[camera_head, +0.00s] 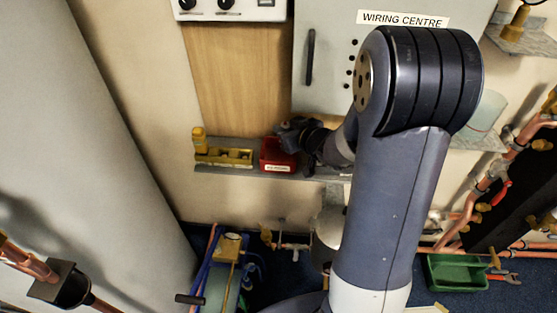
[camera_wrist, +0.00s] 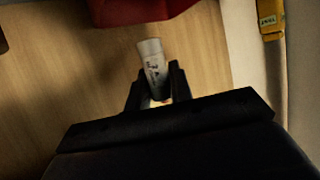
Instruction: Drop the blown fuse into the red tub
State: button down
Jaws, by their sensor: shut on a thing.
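My gripper (camera_wrist: 157,84) is shut on the fuse (camera_wrist: 152,62), a small pale cylinder with dark scorch-like marks, its free end sticking out beyond the fingers. The red tub (camera_wrist: 130,10) shows at the top edge of the wrist view, apart from the fuse. In the head view the red tub (camera_head: 273,154) stands on the grey shelf with a white label on its front. My gripper (camera_head: 286,130) is at the tub's upper right there. The fuse cannot be made out in the head view.
A yellow tray (camera_head: 224,157) and a yellow upright item (camera_head: 198,138) sit on the shelf (camera_head: 225,172) left of the tub. The grey WIRING CENTRE cabinet (camera_head: 330,60) is above and behind my arm. A green bin (camera_head: 456,272) and copper pipes are lower right.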

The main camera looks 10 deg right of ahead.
jog(key=shift+w+f+b, duration=0.15)
jog(key=shift+f+b, duration=0.3)
jog(key=shift+f, duration=0.4)
notch_tip(320, 180, down, 3)
jog(key=b, duration=0.3)
jog(key=shift+f, duration=0.1)
jog(key=c, duration=1.2)
grip_release()
jog(key=shift+o, duration=0.2)
jog(key=shift+s, duration=0.25)
jog(key=p+v, duration=0.2)
jog(key=v, duration=0.8)
jog(key=shift+s+d+r, duration=0.15)
jog(key=shift+s+r, duration=0.1)
jog(key=shift+s, duration=0.05)
